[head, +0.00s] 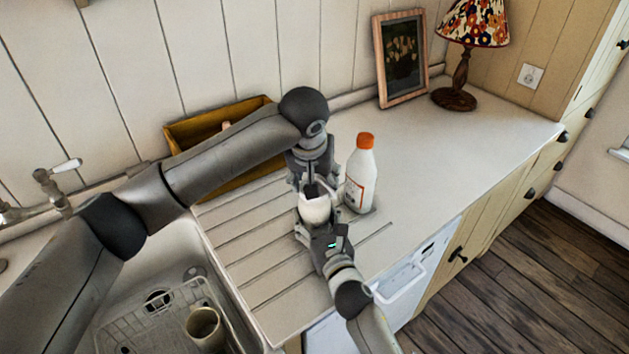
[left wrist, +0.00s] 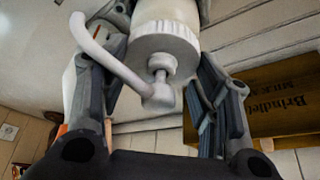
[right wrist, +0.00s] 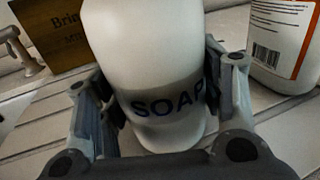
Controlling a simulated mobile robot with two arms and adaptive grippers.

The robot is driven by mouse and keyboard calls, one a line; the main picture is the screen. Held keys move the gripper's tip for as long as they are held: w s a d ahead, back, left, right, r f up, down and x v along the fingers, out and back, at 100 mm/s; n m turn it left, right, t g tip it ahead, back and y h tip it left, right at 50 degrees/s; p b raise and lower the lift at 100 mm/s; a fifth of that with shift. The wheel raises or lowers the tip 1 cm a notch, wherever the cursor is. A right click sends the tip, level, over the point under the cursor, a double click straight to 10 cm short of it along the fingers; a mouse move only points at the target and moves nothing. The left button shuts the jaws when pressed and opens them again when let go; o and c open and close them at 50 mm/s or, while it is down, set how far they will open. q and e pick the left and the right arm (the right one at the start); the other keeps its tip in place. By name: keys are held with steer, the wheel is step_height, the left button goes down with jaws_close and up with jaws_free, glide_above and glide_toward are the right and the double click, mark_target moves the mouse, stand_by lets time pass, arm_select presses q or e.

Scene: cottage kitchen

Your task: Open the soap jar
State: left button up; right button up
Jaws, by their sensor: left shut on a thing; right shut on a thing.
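The soap jar (head: 315,209) is white and stands upright over the ribbed draining part of the counter. In the right wrist view its body (right wrist: 150,55) shows the dark letters SOAP. My right gripper (head: 316,222) is shut on the body from the near side, one finger on each side. The jar's white pump lid (left wrist: 165,42) has a ribbed collar and a curved spout in the left wrist view. My left gripper (head: 312,186) comes from above and is shut on the lid. The fingers hide much of the lid in the head view.
A white bottle with an orange cap (head: 360,178) stands close to the right of the jar. A wooden crate (head: 190,135) is behind my left arm. A picture frame (head: 400,60) and lamp (head: 457,95) stand farther back. The sink holds a rack and mug (head: 204,328). The right counter is clear.

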arm_select(q)
steer(key=shift+r, duration=0.8)
steer(key=shift+r, duration=2)
arm_select(e)
steer(key=o, duration=1.5)
